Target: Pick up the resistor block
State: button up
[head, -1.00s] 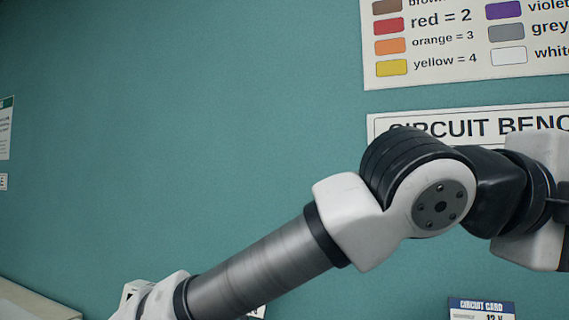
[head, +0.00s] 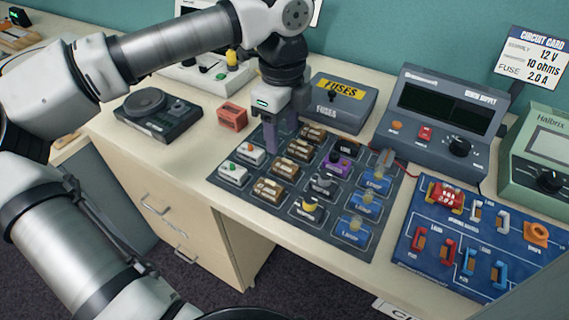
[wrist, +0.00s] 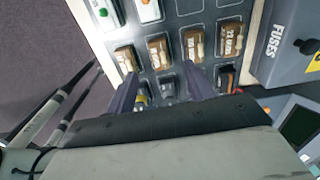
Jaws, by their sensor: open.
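Several brown labelled blocks, which look like the resistor blocks, sit in a row on the dark component mat (head: 222,180). In the head view the nearest brown block (head: 268,190) is at the front and the farthest brown block (head: 312,132) is at the back. The wrist view shows the row across its upper middle, from the left brown block (wrist: 126,59) to the right brown block (wrist: 230,39). Their print is too small to read surely. My gripper (head: 280,140) points down over the mat beside the row, open and empty. Its fingers (wrist: 160,87) also show in the wrist view.
A grey fuses box (head: 340,115) stands behind the mat, and a power supply (head: 440,110) behind right. White, purple, grey and blue blocks share the mat. A red block (head: 232,117) lies left of my gripper. A blue circuit board (head: 420,245) is at right.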

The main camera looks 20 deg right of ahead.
aim_at(284, 164)
jog(key=shift+s+f+p, duration=0.2)
jog(key=shift+f+p, duration=0.7)
jog(key=shift+f, duration=3.1)
jog(key=c, duration=1.1)
